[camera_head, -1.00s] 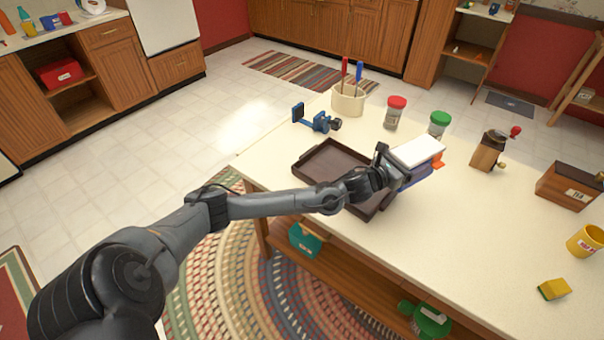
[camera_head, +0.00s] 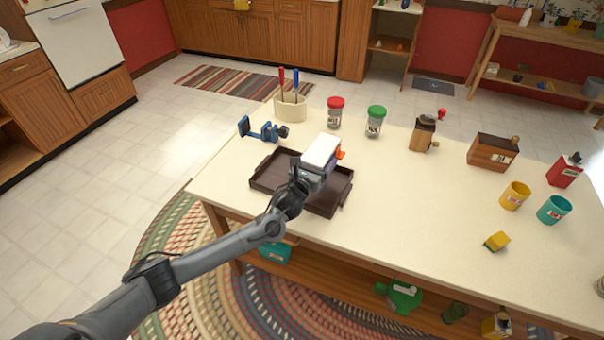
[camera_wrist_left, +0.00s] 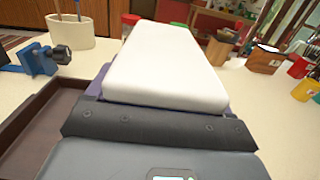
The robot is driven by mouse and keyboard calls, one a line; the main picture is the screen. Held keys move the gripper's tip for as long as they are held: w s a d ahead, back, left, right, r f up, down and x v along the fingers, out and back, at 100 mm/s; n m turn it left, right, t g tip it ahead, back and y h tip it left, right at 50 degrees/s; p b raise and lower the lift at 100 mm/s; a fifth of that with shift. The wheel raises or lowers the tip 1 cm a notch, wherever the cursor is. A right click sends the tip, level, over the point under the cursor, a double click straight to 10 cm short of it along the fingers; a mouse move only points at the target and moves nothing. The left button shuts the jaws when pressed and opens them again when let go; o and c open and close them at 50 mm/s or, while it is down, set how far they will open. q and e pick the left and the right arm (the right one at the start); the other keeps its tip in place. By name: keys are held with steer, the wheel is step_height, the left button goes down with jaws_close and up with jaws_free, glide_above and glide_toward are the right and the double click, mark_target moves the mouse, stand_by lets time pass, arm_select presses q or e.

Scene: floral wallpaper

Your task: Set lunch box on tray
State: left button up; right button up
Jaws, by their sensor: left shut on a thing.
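The lunch box (camera_head: 321,151) has a white lid, a purple-blue body and an orange part at its right side. My left gripper (camera_head: 303,180) is shut on it and holds it over the right part of the dark brown tray (camera_head: 263,180). I cannot tell whether the box touches the tray. In the left wrist view the white lid of the lunch box (camera_wrist_left: 168,65) fills the middle, beyond the dark gripper (camera_wrist_left: 155,128), with the tray (camera_wrist_left: 38,130) at the left. My right gripper is not in view.
A blue clamp (camera_head: 264,131), a cream holder (camera_head: 290,107) with two tools, a red-lidded jar (camera_head: 334,113) and a green-lidded jar (camera_head: 375,121) stand behind the tray. A grinder (camera_head: 423,134), wooden box (camera_head: 492,152), cups and yellow sponge (camera_head: 497,241) are right. The table's front middle is clear.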

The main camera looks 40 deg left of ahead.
arm_select(q)
steer(key=shift+s+a+f+b, duration=0.1)
steer(key=shift+a+f+b, duration=0.3)
steer(key=shift+a+f, duration=0.65)
steer(key=shift+w+a+f+b, duration=0.1)
steer(key=shift+a+f+b, duration=0.45)
steer(key=shift+f, duration=0.75)
steer(key=shift+s+a+f+b, duration=0.1)
steer(key=shift+a+f+b, duration=0.15)
steer(key=shift+a+f, duration=0.9)
steer(key=shift+d, duration=0.1)
steer(key=shift+f, duration=0.15)
steer(key=o, duration=1.1)
steer(key=shift+f, duration=0.1)
steer(key=shift+c, duration=0.2)
steer(key=shift+r, duration=0.2)
steer(key=shift+s+p, duration=0.35)
steer(key=shift+s, duration=0.25)
steer(key=s+p, duration=0.1)
steer(key=s, duration=0.2)
steer(key=s+d+p, duration=0.1)
steer(key=s, duration=0.3)
steer(key=s+d, duration=0.1)
steer(key=s, duration=0.2)
steer(key=shift+s+d+p, duration=0.15)
steer(key=shift+s+p, duration=0.15)
steer(key=shift+p, duration=0.1)
